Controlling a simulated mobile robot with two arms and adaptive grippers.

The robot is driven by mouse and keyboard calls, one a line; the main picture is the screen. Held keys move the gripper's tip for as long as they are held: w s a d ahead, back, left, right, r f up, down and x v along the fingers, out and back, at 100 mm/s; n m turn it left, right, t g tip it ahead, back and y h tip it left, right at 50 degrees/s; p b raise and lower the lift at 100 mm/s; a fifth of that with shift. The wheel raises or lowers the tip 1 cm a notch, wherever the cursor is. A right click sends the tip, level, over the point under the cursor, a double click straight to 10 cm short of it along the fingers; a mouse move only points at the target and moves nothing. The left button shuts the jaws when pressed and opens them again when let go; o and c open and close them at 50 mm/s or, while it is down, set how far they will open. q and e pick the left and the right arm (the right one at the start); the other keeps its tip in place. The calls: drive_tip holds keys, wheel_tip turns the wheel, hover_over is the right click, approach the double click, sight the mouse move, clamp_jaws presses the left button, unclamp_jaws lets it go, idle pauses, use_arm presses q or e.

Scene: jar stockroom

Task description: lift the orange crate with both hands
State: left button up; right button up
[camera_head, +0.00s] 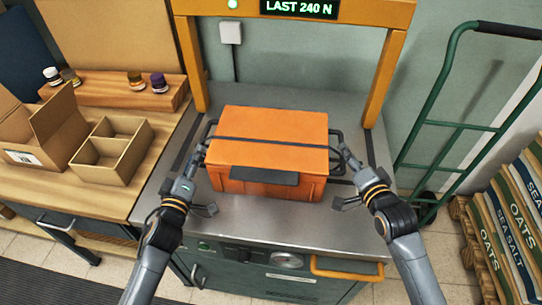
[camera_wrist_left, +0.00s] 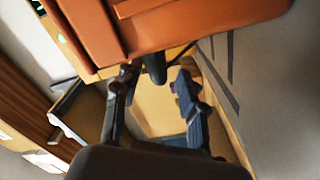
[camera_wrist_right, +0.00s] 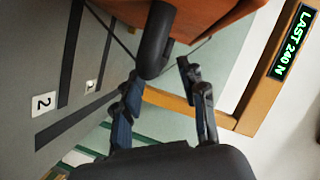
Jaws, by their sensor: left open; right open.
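The orange crate (camera_head: 270,130), lidded with a dark strap across it, sits on the grey metal bench top (camera_head: 255,222). A dark bar handle sticks out on its left side (camera_head: 210,135) and another on its right side (camera_head: 338,137). My left gripper (camera_head: 204,180) is open at the left handle; in the left wrist view the handle's end (camera_wrist_left: 155,68) shows between the fingertips. My right gripper (camera_head: 344,178) is open at the right handle; in the right wrist view that handle (camera_wrist_right: 155,42) reaches down close to the fingertips. Contact cannot be told.
An orange frame (camera_head: 190,55) with a lit "LAST 240 N" display (camera_head: 299,8) stands over the bench. A divided cardboard box (camera_head: 112,150) is on the wooden table at left. A green hand truck (camera_head: 447,125) and printed sacks (camera_head: 505,235) are at right.

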use_arm(q)
drive_tip(key=w, duration=0.4)
drive_tip(key=shift+w+d, duration=0.25)
drive_tip(key=shift+w, duration=0.15)
use_arm(e)
drive_tip(key=x, duration=0.5)
drive_tip(key=shift+s, duration=0.1)
use_arm(q)
clamp_jaws()
use_arm(e)
clamp_jaws()
use_arm(q)
drive_tip(key=shift+r, duration=0.2)
use_arm(e)
drive_tip(key=shift+r, duration=0.2)
